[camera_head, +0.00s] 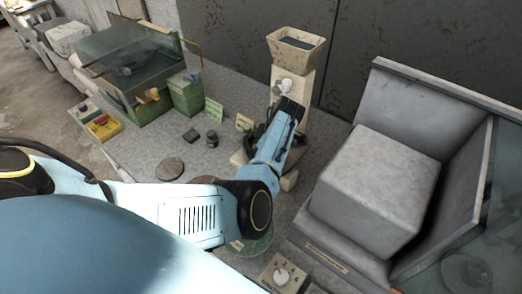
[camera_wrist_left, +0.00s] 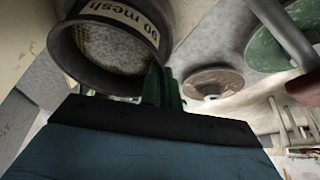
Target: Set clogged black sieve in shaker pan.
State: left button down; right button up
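In the left wrist view the black sieve (camera_wrist_left: 100,76) is a dark round ring with a pale "90 mesh" label. Its beige, speckled mesh shows inside. The green fingers of my left gripper (camera_wrist_left: 162,88) are close together at the sieve's wall and look shut on it. In the head view my left arm reaches to the cream machine, and its gripper (camera_head: 288,112) is in front of the machine's column. The arm hides most of the sieve and the machine's base there. I cannot make out the shaker pan clearly. My right gripper is not in view.
The cream machine's hopper (camera_head: 296,45) stands behind my gripper. A large grey block (camera_head: 378,185) sits in a grey tray at the right. A green glass-topped box (camera_head: 128,60) stands at the left. A grey disc (camera_head: 169,168) and small dark weights (camera_head: 191,135) lie on the bench.

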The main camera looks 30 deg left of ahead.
pick_arm(q)
jog(key=shift+f+b, duration=0.75)
jog(key=shift+f, duration=0.2)
jog(key=c, duration=1.6)
grip_release()
jog(key=shift+r, duration=0.1)
jog(key=shift+o, duration=0.2)
jog(key=shift+r+p, duration=2)
